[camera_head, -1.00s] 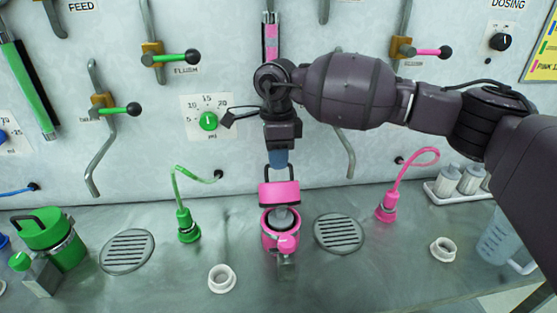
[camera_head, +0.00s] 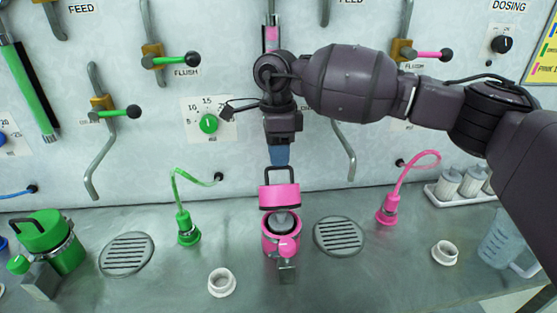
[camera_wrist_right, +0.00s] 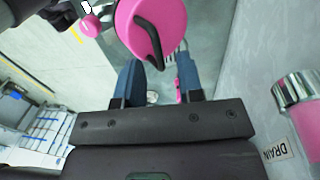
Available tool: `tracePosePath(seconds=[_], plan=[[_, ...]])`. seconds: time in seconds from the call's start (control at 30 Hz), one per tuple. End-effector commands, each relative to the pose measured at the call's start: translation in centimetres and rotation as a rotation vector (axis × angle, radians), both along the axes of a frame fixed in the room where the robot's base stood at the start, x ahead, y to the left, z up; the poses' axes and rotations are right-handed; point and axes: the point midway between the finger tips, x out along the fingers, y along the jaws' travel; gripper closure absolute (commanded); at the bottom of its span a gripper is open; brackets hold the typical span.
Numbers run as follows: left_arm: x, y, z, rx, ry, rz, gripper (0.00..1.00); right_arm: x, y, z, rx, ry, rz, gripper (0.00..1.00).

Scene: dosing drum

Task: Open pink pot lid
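The pink pot (camera_head: 268,240) stands on the steel counter with its pink lid (camera_head: 281,197) swung up and tilted back, so the pot's mouth and a grey inner part show. A pink ball knob (camera_head: 289,249) sits at its front. My right gripper (camera_head: 279,156) points down above and behind the raised lid, apart from it in the picture. In the right wrist view its two blue fingers (camera_wrist_right: 158,80) are spread with nothing between them, and the lid's round pink top (camera_wrist_right: 172,22) with its black handle shows beyond them. My left gripper is not in view.
A green pot (camera_head: 62,252) stands at the left. Drain grates (camera_head: 127,254) (camera_head: 339,236) and white rings (camera_head: 221,282) (camera_head: 445,252) lie around. A pink hose fitting (camera_head: 387,211) and a clear jug (camera_head: 500,240) are at right. The panel wall is close behind the gripper.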

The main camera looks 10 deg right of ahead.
Motion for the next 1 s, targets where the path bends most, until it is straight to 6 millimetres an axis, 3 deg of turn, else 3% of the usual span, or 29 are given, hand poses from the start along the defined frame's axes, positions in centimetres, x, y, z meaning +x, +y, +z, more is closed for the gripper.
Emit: tracePosePath(seconds=[0.2, 0.43, 0.87, 1.0], plan=[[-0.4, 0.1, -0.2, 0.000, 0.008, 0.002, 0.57, 0.6, 0.0, 4.2, 0.001, -0.004, -0.001, 0.65], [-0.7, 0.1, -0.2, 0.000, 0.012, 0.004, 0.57, 0.9, 0.0, 7.3, 0.000, -0.001, -0.001, 0.65], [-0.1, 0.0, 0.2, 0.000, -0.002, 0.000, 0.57, 1.0, 0.0, 8.3, 0.000, 0.000, 0.000, 0.65], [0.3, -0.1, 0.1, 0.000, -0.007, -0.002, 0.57, 1.1, -0.3, 8.1, 0.004, -0.003, -0.016, 0.85]])
